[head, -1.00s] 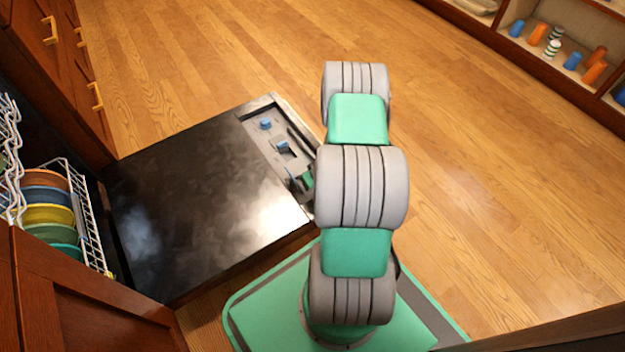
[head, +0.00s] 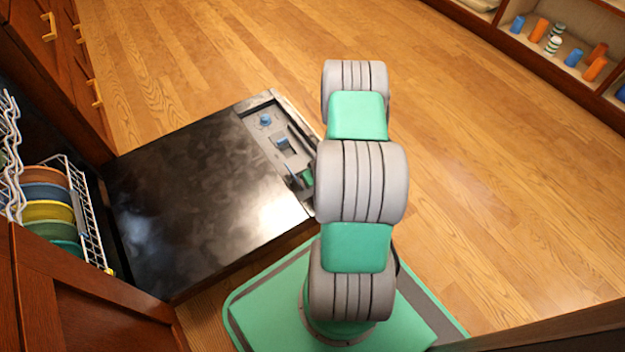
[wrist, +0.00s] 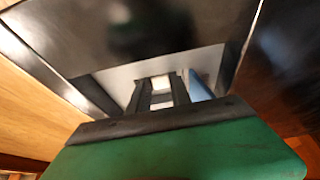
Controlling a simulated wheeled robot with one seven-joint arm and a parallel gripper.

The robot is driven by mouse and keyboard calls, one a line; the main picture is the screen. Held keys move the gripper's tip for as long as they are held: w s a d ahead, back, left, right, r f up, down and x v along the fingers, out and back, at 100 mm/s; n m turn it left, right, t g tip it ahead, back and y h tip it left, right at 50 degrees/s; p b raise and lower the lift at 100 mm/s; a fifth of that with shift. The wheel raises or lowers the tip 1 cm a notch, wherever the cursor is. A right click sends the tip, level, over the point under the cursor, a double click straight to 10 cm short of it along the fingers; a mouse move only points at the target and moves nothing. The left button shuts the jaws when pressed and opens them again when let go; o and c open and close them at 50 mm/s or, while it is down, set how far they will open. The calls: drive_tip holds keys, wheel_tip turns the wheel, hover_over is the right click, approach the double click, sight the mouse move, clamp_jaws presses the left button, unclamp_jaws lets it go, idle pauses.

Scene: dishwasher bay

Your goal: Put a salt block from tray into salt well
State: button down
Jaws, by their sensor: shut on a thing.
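The open dishwasher door (head: 200,190) lies flat, with a grey panel (head: 259,137) along its far right end. On the panel are a round blue piece (head: 265,120) and a second blue piece (head: 282,141) in a dark recess. My gripper (head: 294,177) is low over the panel's near end, partly hidden by my arm. In the wrist view my gripper (wrist: 160,84) has its two dark fingers close together around a small pale piece, apparently a salt block (wrist: 161,99). A blue piece (wrist: 198,88) stands just right of the fingers. I cannot make out the tray or the well opening.
A white rack (head: 88,215) with several coloured plates stands in the dishwasher at left. Wooden cabinets flank it. A shelf (head: 570,75) with several cups is at the far right. The wooden floor between is clear.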

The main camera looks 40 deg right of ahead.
idle(0.4)
drive_tip(key=c, duration=1.1)
unclamp_jaws()
drive_tip(key=shift+r+p, duration=2.8)
drive_tip(key=shift+r, duration=0.7)
drive_tip(key=shift+r, duration=0.1)
drive_tip(key=w+a+r+p, duration=0.1)
drive_tip(key=a+r+p, duration=0.45)
drive_tip(key=r, duration=0.85)
drive_tip(key=w+a+r+n+p, duration=0.1)
drive_tip(key=a+r+p, duration=0.1)
drive_tip(key=r+p, duration=0.9)
drive_tip(key=w+a+r+p, duration=0.1)
drive_tip(key=a+r+p, duration=0.2)
drive_tip(key=r, duration=1.4)
drive_tip(key=s+a+r+p, duration=0.4)
drive_tip(key=r+p, duration=0.2)
drive_tip(key=r, duration=0.4)
drive_tip(key=s+a+r+p, duration=0.4)
drive_tip(key=s+r+p, duration=0.1)
drive_tip(key=r, duration=0.6)
drive_tip(key=s+a+r+g+p, duration=0.1)
drive_tip(key=s+a+r+p, duration=0.3)
drive_tip(key=r, duration=0.7)
drive_tip(key=s+p, duration=0.1)
drive_tip(key=p, duration=0.1)
drive_tip(key=shift+p, duration=0.3)
